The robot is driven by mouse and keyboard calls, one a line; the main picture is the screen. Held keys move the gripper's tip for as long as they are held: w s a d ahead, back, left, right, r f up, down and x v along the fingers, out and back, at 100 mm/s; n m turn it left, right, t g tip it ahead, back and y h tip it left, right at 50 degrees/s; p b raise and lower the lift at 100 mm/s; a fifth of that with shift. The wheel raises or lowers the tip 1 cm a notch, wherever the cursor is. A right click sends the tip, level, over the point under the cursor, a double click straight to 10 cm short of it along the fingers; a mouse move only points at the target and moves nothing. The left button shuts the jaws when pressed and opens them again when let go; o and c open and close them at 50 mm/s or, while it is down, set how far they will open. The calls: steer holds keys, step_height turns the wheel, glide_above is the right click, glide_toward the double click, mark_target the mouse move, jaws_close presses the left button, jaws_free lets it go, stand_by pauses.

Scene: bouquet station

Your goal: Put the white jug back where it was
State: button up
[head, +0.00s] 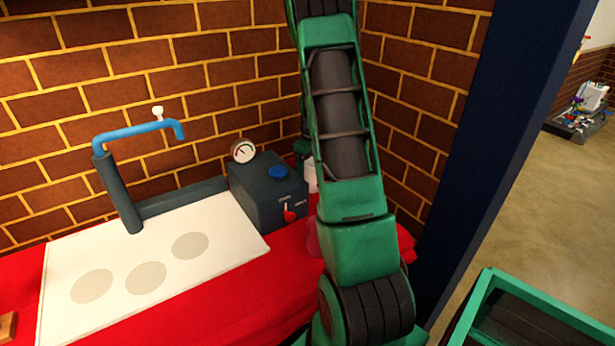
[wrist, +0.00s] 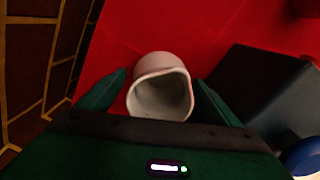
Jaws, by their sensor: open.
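The white jug (wrist: 158,62) is in the middle of the wrist view, its open mouth facing the camera, over the red tabletop. My gripper (wrist: 160,78) is open, with one dark green finger on each side of the jug. I cannot tell whether either finger touches it. In the head view a small white part, probably the jug (head: 311,176), shows between the grey box and my arm. My arm hides most of it and most of the gripper there.
A dark grey box (head: 258,205) with a blue knob (head: 278,172), red lever and gauge (head: 243,151) stands beside the jug. A pinkish object (head: 313,240) is partly hidden by my arm. A white board (head: 215,262) with several grey circles lies left. Brick walls close the corner.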

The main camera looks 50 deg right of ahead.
step_height(320, 180, up, 11)
steer(key=s+a+r+m, duration=0.1)
steer(key=s+a+r, duration=0.3)
steer(key=a+r, duration=0.1)
steer(key=s+a+m, duration=0.7)
steer(key=s+a, duration=1.3)
steer(key=s, duration=0.4)
steer(key=shift+a+r, duration=0.15)
steer(key=shift+r, duration=0.3)
